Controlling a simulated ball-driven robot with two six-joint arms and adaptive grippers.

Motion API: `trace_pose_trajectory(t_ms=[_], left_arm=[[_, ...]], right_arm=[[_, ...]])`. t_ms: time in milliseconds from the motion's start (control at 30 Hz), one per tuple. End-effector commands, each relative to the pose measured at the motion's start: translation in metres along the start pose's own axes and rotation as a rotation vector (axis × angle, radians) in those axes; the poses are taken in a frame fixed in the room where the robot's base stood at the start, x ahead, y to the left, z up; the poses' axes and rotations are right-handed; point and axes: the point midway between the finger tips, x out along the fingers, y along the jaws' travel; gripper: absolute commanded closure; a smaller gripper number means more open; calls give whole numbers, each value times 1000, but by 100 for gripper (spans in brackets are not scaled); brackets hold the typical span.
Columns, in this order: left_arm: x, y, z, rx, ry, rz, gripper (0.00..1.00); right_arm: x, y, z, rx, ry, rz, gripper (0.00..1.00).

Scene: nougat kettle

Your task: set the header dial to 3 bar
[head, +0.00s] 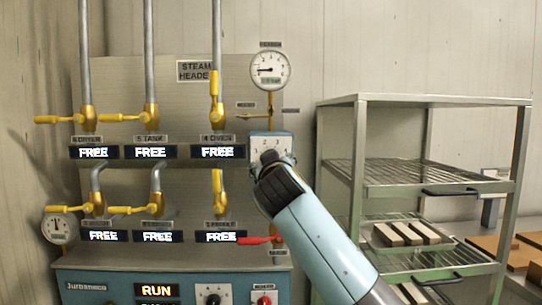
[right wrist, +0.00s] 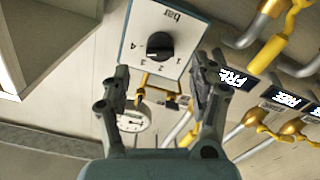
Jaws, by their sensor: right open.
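The header dial is a black knob (right wrist: 160,45) on a white plate (right wrist: 183,22) marked "bar" with numbers around it. It appears upside down in the right wrist view. In the head view the dial box (head: 257,143) shows above my right gripper (head: 273,162), which hides the knob. In the right wrist view my right gripper (right wrist: 160,82) is open and empty, its fingers apart, with the knob beyond the gap between them. I cannot tell whether it touches. My left gripper is not in view.
A round gauge (head: 270,70) hangs above the dial. Yellow-handled valves (head: 216,85) and "FREE" displays (head: 217,152) lie left of it. A red handle (head: 254,241) is below. A wire rack (head: 430,172) with trays stands right. A "RUN" display (head: 156,290) is lower left.

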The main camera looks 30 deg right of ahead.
Motion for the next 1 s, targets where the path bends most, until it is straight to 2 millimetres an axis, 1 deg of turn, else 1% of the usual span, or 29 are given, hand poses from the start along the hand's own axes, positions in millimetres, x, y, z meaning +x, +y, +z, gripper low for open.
trace_pose_trajectory(t_ms=[33,100,200,300,400,500,733,1000], left_arm=[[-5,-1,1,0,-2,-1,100],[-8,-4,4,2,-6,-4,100],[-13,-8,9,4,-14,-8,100],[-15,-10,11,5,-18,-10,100],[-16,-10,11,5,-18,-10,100],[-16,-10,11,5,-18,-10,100],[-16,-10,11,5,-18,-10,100],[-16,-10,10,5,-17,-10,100]], right_arm=[[11,2,-3,-4,0,2,38],[26,2,-3,-4,-1,1,38],[43,2,-2,-2,-2,1,38],[56,1,-1,-2,-1,0,38],[64,0,0,-2,-1,0,38],[68,0,0,-1,0,-1,38],[68,0,1,-1,-1,-1,38],[68,0,1,-1,-1,-1,73]])
